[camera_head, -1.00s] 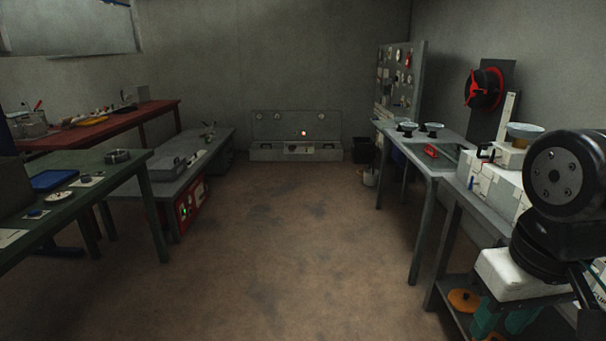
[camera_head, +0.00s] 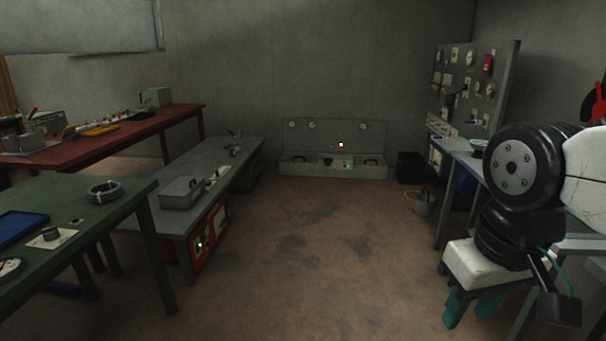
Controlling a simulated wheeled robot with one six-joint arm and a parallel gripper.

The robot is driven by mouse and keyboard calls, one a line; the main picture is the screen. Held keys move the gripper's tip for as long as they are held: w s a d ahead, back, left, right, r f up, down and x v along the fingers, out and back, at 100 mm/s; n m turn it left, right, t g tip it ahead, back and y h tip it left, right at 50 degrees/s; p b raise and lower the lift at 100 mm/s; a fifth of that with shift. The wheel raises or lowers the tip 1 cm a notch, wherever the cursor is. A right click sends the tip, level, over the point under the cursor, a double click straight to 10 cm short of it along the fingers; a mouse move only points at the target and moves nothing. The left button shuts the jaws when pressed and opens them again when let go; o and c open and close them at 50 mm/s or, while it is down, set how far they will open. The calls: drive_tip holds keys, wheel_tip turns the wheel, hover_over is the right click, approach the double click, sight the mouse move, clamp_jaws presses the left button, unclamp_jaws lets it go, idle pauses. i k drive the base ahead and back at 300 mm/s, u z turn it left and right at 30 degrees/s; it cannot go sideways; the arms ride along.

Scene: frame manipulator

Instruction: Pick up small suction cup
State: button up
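I cannot surely identify the small suction cup. A small dark round piece on a white card (camera_head: 50,236) lies on the green table at the left; it is too small to name. A pale disc (camera_head: 478,146) shows on the right bench, partly hidden behind my arm. My gripper (camera_head: 468,312) hangs at the lower right, its two teal fingers apart with nothing visible between them. It is far from both tabletops in the picture.
The green table (camera_head: 110,195) holds a grey ring, a blue tray and a dial. A red table (camera_head: 150,125) and a low grey bench (camera_head: 215,160) stand behind it. The middle floor is clear.

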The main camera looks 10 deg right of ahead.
sight(479, 149)
drive_tip(key=z, duration=0.05)
drive_tip(key=i, duration=2)
drive_tip(key=z, duration=0.55)
drive_tip(key=i, duration=1.9)
drive_tip(key=z, duration=1)
drive_tip(key=i, duration=1.35)
drive_tip(key=z, duration=0.45)
